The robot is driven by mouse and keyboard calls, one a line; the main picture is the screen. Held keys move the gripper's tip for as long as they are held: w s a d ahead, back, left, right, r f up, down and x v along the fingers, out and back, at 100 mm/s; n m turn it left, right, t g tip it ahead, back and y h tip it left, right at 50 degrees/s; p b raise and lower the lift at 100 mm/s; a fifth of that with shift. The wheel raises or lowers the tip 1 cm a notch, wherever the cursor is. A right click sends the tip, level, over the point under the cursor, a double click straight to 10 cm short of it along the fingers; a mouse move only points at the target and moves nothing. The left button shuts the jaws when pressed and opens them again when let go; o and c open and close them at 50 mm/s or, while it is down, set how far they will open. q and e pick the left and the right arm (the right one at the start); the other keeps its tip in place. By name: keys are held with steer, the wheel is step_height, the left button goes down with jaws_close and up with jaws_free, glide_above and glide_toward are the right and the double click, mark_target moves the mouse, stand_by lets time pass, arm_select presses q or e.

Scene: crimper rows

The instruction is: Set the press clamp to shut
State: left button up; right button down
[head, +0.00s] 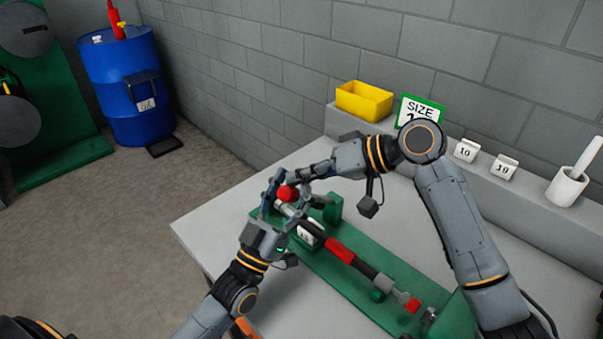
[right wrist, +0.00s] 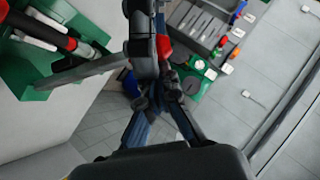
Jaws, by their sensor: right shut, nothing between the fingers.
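The press clamp stands on a long green base (head: 345,279) on the bench, in the head view. A red ball knob (head: 287,193) is at its far left end, and a dark hose with a red sleeve (head: 340,250) lies along the base. My left gripper (head: 285,190) has its fingers spread on either side of the knob; whether they touch it is unclear. My right gripper (head: 297,185) is shut and empty, close beside the knob; it also shows in the right wrist view (right wrist: 155,88). The grippers hide much of the clamp, so its position is unclear.
A yellow bin (head: 364,101), a green SIZE sign (head: 418,108), white number blocks (head: 466,150) and a white cup (head: 567,187) stand on the ledge behind. A blue drum (head: 122,85) stands on the floor at left. The bench's left corner (head: 205,225) is bare.

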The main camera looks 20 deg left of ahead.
arm_select(q)
steer(key=shift+s+a, duration=0.1)
steer(key=shift+s, duration=0.05)
arm_select(e)
steer(key=shift+d+f, duration=0.1)
steer(key=shift+f, duration=0.35)
